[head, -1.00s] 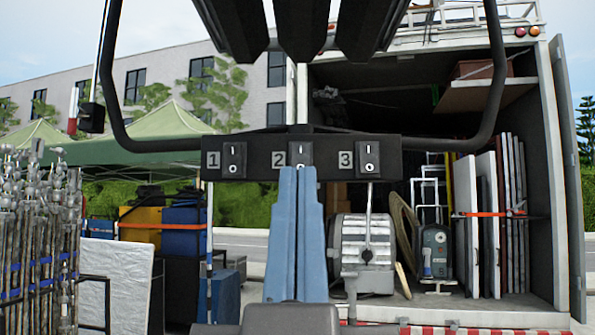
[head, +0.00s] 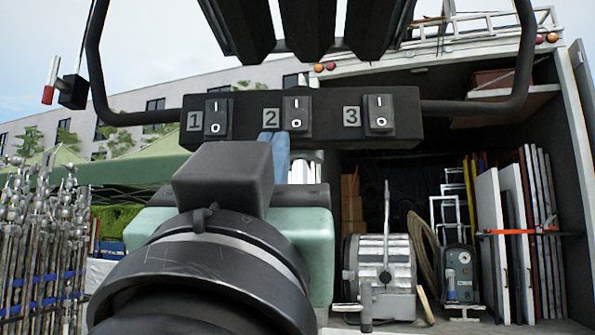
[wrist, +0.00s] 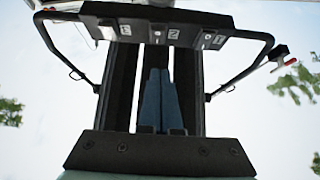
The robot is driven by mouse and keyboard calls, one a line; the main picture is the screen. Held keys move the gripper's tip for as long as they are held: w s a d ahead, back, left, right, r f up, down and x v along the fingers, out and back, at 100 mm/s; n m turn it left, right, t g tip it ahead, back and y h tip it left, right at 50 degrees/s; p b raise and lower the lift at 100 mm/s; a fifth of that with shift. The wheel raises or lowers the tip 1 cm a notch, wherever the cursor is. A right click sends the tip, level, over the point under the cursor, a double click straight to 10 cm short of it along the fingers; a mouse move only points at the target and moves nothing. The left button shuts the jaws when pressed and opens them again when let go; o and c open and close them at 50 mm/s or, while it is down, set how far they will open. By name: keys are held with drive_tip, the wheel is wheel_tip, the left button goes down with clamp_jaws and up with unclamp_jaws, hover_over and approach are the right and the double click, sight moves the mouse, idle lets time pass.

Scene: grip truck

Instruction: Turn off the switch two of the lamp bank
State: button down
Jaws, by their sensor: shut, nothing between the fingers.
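The lamp bank's black switch bar (head: 340,118) hangs across the upper middle of the head view. Switch two (head: 296,113), a black rocker marked I and O, sits in the middle beside its "2" label (head: 271,120). Its rocker position is hard to tell. My gripper (head: 275,140) is shut and empty; its blue fingertips show just below switch two, mostly hidden behind my wrist. I cannot tell whether they touch the bar. In the wrist view the shut fingers (wrist: 160,72) point up toward the bar (wrist: 200,34), with a visible gap in the picture.
Switch one (head: 217,118) and switch three (head: 378,115) flank switch two closely. A black tube frame (head: 97,70) surrounds the bar, with dark lamp panels (head: 300,30) above. Behind stand an open truck with a silver lamp (head: 386,268) and several leaning boards. Metal stands (head: 40,240) fill the left.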

drive_tip(key=shift+s, duration=0.15)
drive_tip(key=p, duration=0.6)
approach(291, 122)
wheel_tip(291, 122, up, 4)
drive_tip(key=w+p, duration=0.1)
drive_tip(key=w, duration=0.2)
drive_tip(key=shift+w+d+p, duration=0.1)
drive_tip(key=shift+w+p, duration=0.3)
drive_tip(key=shift+w+f, duration=0.2)
drive_tip(key=shift+w, duration=0.2)
